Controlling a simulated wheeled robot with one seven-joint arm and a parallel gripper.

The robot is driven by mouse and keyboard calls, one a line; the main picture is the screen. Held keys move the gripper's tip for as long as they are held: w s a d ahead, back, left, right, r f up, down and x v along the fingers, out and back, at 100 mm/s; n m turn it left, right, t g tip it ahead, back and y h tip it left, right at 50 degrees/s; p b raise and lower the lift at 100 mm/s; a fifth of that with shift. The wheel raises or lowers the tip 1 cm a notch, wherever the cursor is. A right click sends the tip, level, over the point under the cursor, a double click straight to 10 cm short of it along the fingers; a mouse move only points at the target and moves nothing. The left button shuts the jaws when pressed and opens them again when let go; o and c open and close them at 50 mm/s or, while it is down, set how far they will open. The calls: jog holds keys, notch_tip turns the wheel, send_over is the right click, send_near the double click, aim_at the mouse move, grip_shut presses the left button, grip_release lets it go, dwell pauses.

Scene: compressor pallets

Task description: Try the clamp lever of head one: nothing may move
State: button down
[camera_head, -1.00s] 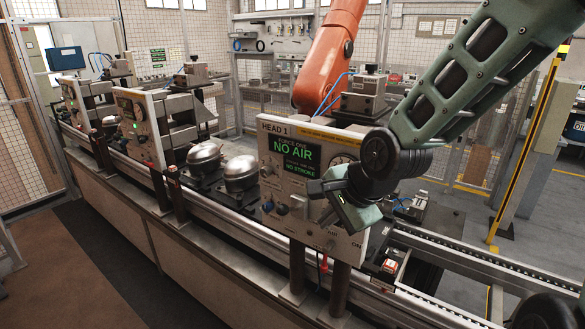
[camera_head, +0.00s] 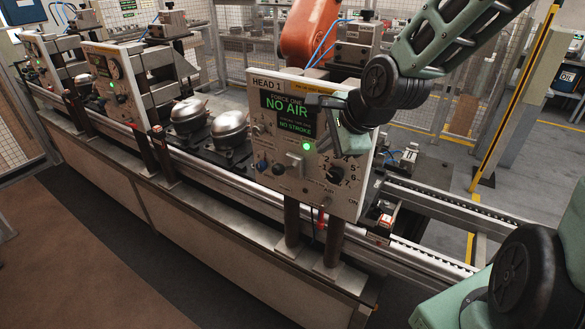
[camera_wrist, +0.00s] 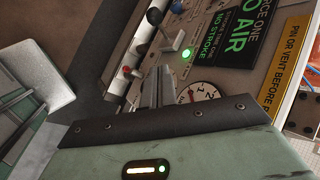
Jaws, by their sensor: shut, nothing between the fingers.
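Head one's panel (camera_head: 345,200) stands upright, with a green-lit display (camera_head: 287,106) reading NO AIR and NO STROKE. A grey lever-like handle (camera_head: 296,164) is on its lower middle; I cannot read a label naming it the clamp lever. It seems to be the grey handle (camera_wrist: 177,43) in the wrist view. My gripper (camera_head: 351,130) is in front of the panel's upper right, hiding part of the gauge. In the wrist view my fingers (camera_wrist: 159,82) are shut and empty, pointing toward the panel's controls. They appear apart from the grey handle.
A green lamp (camera_head: 306,146) is lit above the handle. Two compressors (camera_head: 230,128) sit on the conveyor to the left. A yellow post (camera_head: 513,95) stands at the right.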

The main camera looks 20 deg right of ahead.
aim_at(284, 169)
jog(key=w+a+f+b, duration=0.3)
jog(key=w+f, duration=0.3)
jog(key=f, duration=0.2)
jog(key=shift+w+a, duration=0.35)
jog(key=shift+a, duration=0.45)
